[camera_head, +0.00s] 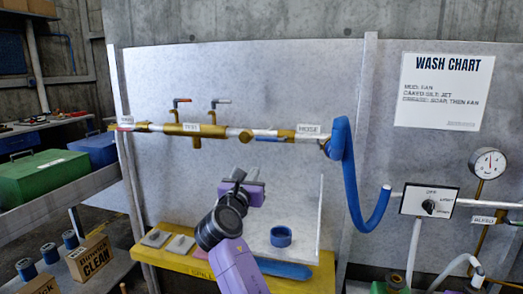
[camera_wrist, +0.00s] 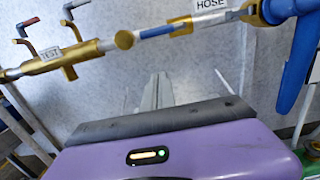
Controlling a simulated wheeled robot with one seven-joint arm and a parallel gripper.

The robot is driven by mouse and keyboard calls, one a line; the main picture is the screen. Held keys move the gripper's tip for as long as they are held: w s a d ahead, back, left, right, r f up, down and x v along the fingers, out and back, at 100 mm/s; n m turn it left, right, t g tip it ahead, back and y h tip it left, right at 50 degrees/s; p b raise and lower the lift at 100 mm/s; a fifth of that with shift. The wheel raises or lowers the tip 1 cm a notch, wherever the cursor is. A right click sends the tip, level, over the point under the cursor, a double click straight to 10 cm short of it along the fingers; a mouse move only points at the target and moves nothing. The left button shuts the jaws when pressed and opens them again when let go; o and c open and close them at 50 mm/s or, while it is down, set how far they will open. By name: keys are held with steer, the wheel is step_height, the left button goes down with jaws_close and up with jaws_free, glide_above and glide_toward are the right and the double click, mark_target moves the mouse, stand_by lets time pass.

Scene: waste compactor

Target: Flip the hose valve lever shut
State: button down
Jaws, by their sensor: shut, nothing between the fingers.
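The blue hose valve lever (camera_head: 270,139) lies along the pipe, just left of the HOSE label (camera_head: 308,129). In the wrist view the blue lever (camera_wrist: 157,31) runs nearly in line with the pipe, beside a brass fitting. My gripper (camera_head: 239,176) is below the pipe and to the lower left of the lever, apart from it. In the wrist view my gripper (camera_wrist: 158,88) has its fingers together and empty, pointing toward the wall panel below the pipe.
A TEST tee (camera_head: 195,129) on the same pipe carries a red-handled lever (camera_head: 182,100) and a grey-handled lever (camera_head: 221,101). A blue hose (camera_head: 348,175) hangs at the right end. A yellow bench (camera_head: 172,257) with a blue tape roll (camera_head: 281,236) is below.

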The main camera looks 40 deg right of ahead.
steer(key=w+d+r, duration=0.4)
steer(key=w+d, duration=0.2)
steer(key=d, duration=0.2)
steer(key=shift+w+d+r, duration=0.2)
steer(key=shift+w+d, duration=0.1)
steer(key=shift+w+a+r+m, duration=0.1)
steer(key=shift+r+m, duration=0.3)
steer(key=shift+m, duration=0.1)
stand_by(0.6)
step_height(320, 180, up, 8)
steer(key=m+g+p, duration=0.1)
steer(key=m+p, duration=0.3)
steer(key=m, duration=1.3)
glide_above(271, 138)
steer(key=s+a, duration=0.1)
steer(key=s, duration=0.2)
steer(key=shift+s+d+r, duration=0.1)
steer(key=shift+d, duration=0.1)
steer(key=shift+s+d+p, duration=0.1)
steer(key=shift+p, duration=0.2)
